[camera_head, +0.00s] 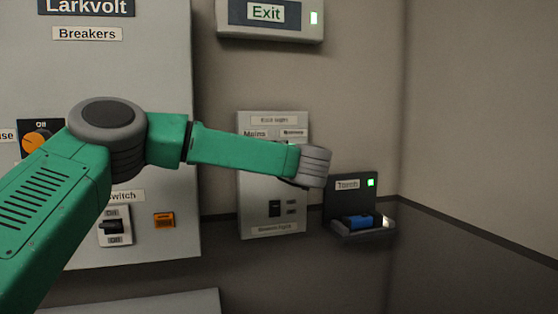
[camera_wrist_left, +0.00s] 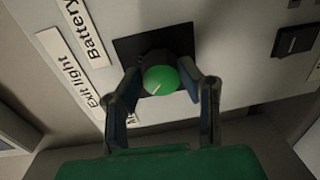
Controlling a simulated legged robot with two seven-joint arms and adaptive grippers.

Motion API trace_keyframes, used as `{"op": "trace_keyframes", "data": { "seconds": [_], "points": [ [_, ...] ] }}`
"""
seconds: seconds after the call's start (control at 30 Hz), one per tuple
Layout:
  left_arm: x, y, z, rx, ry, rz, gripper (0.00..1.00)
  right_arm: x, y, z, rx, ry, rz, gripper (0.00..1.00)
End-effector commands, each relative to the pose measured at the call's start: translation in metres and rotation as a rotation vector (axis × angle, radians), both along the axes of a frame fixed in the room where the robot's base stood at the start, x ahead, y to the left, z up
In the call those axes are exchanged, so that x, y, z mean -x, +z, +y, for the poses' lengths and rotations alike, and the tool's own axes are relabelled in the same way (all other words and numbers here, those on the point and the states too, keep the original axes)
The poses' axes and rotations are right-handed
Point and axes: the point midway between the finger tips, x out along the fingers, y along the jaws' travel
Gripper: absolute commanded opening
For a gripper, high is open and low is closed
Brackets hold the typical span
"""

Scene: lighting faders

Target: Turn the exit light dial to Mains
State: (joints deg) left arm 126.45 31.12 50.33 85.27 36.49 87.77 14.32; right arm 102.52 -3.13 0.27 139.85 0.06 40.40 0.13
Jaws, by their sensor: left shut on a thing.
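The exit light dial (camera_wrist_left: 162,79) has a green cap on a dark base and sits on a black square plate. A thin pale mark on its cap slants toward the lower left in the left wrist view. My left gripper (camera_wrist_left: 164,83) has a finger on each side of the dial and is shut on it. The Battery label (camera_wrist_left: 84,30) is at upper left; the Mains label (camera_wrist_left: 131,119) is partly hidden by a finger. In the head view my green arm covers the dial on the exit light panel (camera_head: 254,215). My right gripper is out of view.
A lit Exit sign (camera_head: 268,13) hangs above the panel. A torch holder (camera_head: 349,185) with a blue torch (camera_head: 357,221) is just right of it. The Larkvolt breaker cabinet (camera_head: 160,60) stands left, behind my arm. A black switch (camera_wrist_left: 294,40) is near the dial.

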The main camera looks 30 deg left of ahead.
Motion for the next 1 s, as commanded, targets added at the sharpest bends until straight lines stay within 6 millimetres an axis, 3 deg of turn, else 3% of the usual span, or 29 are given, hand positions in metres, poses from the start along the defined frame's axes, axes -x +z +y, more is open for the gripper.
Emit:
{"op": "trace_keyframes", "data": {
  "seconds": [0.27, 0.3, 0.33, 0.37, 0.77, 1.0],
  "points": [
    [-0.001, 0.001, 0.000, 0.001, -0.004, -0.004, 0.03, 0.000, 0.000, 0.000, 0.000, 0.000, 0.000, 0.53],
    [-0.001, 0.001, 0.000, 0.001, -0.004, -0.004, 0.39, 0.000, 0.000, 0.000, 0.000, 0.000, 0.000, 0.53],
    [-0.001, 0.002, 0.000, 0.000, -0.004, -0.004, 0.50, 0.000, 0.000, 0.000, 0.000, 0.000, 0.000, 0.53],
    [-0.001, 0.002, 0.000, 0.000, -0.003, -0.004, 0.53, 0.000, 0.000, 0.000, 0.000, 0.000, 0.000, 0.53],
    [0.007, 0.003, -0.006, 0.000, -0.003, -0.004, 0.53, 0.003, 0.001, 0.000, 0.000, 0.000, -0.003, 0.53],
    [0.034, 0.005, -0.042, -0.002, -0.007, -0.002, 0.53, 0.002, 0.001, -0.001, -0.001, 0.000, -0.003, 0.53]
  ]
}}
